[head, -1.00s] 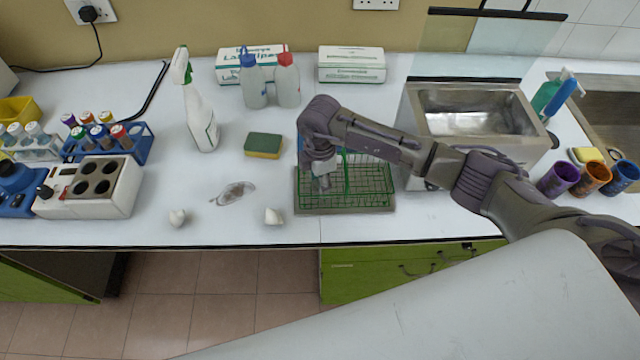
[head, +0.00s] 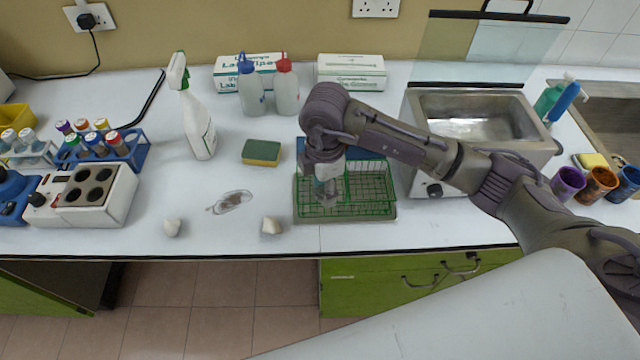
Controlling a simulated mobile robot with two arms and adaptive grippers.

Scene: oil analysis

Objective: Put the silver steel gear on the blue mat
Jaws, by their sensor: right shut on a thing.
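My right gripper (head: 327,192) points down over the green wire rack (head: 372,185) in its grey tray (head: 380,214). It is shut on a small grey thing at its tips, which I take for the silver steel gear; its outline is too blurred to make out. No other gear shows on the counter. A flat blue patch, perhaps the blue mat (head: 363,154), shows just behind the rack, partly hidden by my right arm. My left gripper is not in view.
A steel bath (head: 468,115) stands to the right. The front middle counter is mostly clear.

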